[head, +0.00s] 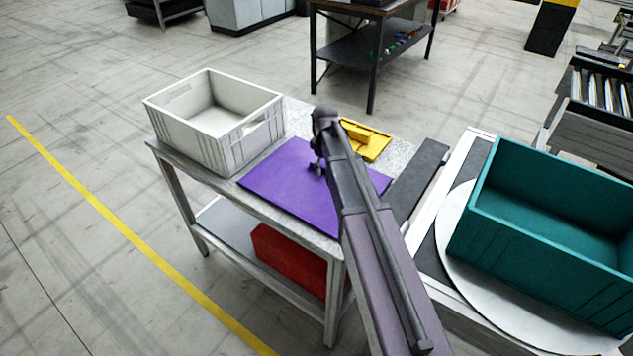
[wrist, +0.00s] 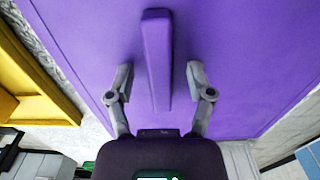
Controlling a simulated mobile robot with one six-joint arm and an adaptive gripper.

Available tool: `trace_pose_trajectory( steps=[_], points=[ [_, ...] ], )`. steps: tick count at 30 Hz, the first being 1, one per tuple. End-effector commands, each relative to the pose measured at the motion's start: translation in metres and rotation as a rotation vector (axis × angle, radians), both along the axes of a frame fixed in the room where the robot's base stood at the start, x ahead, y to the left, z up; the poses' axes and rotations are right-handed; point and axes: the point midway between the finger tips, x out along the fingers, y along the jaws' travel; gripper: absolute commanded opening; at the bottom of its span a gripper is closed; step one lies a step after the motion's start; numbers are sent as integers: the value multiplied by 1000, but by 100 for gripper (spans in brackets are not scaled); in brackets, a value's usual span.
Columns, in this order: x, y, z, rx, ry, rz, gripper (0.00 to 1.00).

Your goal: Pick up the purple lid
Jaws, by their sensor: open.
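The purple lid (head: 285,185) lies flat on the metal-framed table, a broad panel partly hidden behind my arm in the head view. In the wrist view the lid (wrist: 240,50) fills most of the picture, with a raised purple bar handle (wrist: 157,60) running up its middle. My gripper (wrist: 160,80) is open, with one finger on each side of the bar and a gap on both sides. In the head view my gripper (head: 317,168) is small and dark over the lid, and its fingers are hard to make out.
A white crate (head: 240,150) stands at the table's left end. A yellow tray-like part (head: 378,147) lies behind the lid. A teal crate (head: 540,245) sits on a round white turntable (head: 455,270) at the right. A red bin (head: 290,262) is on the lower shelf.

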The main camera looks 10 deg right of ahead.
Motion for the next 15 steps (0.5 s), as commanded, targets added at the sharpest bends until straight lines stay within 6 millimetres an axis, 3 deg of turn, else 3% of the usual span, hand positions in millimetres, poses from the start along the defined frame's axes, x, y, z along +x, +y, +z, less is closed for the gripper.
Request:
trace_pose_trajectory(
  steps=[7, 13, 14, 15],
  points=[
    [0, 0, 0, 0, 0, 0, 66],
    [0, 0, 0, 0, 0, 0, 6],
    [0, 0, 0, 0, 0, 0, 0],
    [0, 0, 0, 0, 0, 0, 0]
  ],
)
